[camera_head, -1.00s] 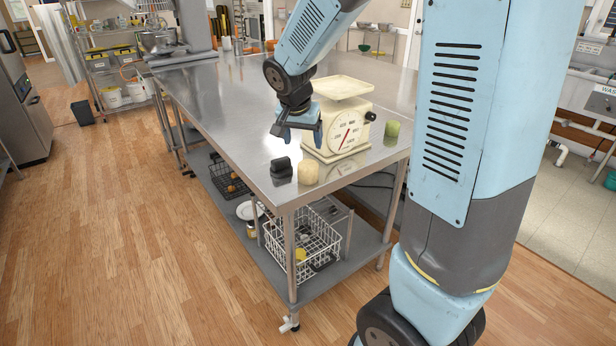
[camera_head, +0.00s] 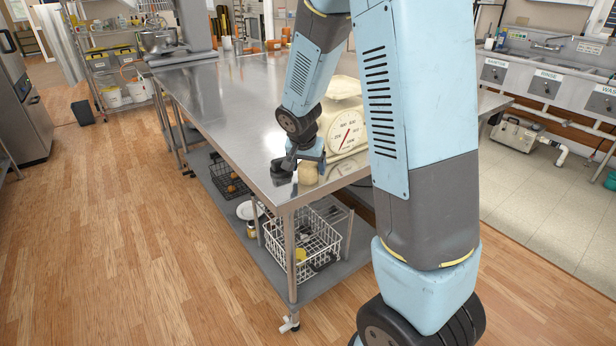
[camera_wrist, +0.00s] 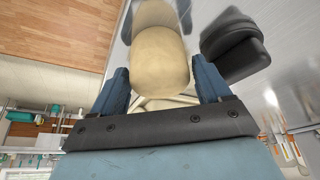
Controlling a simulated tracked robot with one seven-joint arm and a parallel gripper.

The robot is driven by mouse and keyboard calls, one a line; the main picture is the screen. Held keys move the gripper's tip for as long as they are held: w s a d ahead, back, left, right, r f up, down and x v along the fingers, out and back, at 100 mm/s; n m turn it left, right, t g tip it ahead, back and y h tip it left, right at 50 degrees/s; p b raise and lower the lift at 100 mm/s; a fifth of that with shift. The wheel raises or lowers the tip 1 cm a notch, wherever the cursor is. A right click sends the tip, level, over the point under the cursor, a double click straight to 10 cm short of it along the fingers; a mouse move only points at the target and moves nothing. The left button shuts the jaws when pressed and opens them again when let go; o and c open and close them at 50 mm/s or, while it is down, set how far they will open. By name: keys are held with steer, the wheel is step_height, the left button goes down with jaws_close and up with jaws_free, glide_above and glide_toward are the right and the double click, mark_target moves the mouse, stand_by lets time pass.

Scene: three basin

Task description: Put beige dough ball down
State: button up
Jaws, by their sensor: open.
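The beige dough ball (camera_head: 308,174) sits on the steel table (camera_head: 228,110), close to its near corner. My gripper (camera_head: 303,158) is low over the table at the ball and hides its upper part in the head view. In the wrist view the beige dough ball (camera_wrist: 160,62) lies between my two blue fingers, partly beyond their tips. The fingers are open, and I cannot tell whether either one touches the ball.
A black object (camera_wrist: 234,48) stands right beside the ball, close to one finger. A white dial scale (camera_head: 347,130) stands just behind my gripper. The table's near edge is close. The table's far left stretch is clear. A white wire basket (camera_head: 318,240) is on the lower shelf.

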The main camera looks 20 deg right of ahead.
steer(key=shift+x, duration=1.1)
steer(key=c, duration=0.9)
steer(key=shift+r, duration=0.15)
